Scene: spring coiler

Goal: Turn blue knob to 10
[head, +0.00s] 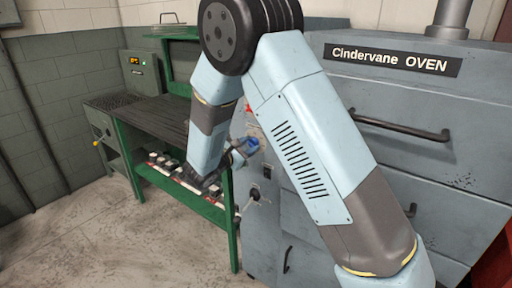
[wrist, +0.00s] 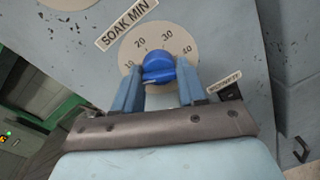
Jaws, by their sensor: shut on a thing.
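The blue knob (wrist: 157,64) sits at the middle of a round beige dial (wrist: 178,36) with 10, 20, 30 and 40 around its edge and a "SOAK MIN" label beside it. My gripper (wrist: 159,72) has one finger on each side of the knob and is shut on it. The knob's ridge lies nearly crosswise between the fingers. I cannot tell which number it points to. In the head view the knob (head: 253,143) shows small on the side of the grey oven, with my gripper (head: 245,149) at it.
The grey oven (head: 455,115) with dark handles stands at the right. A small dark switch with a label (wrist: 226,84) is right of the dial. A green bench (head: 150,115) with a dark top stands left of my arm. Open concrete floor lies in front of it.

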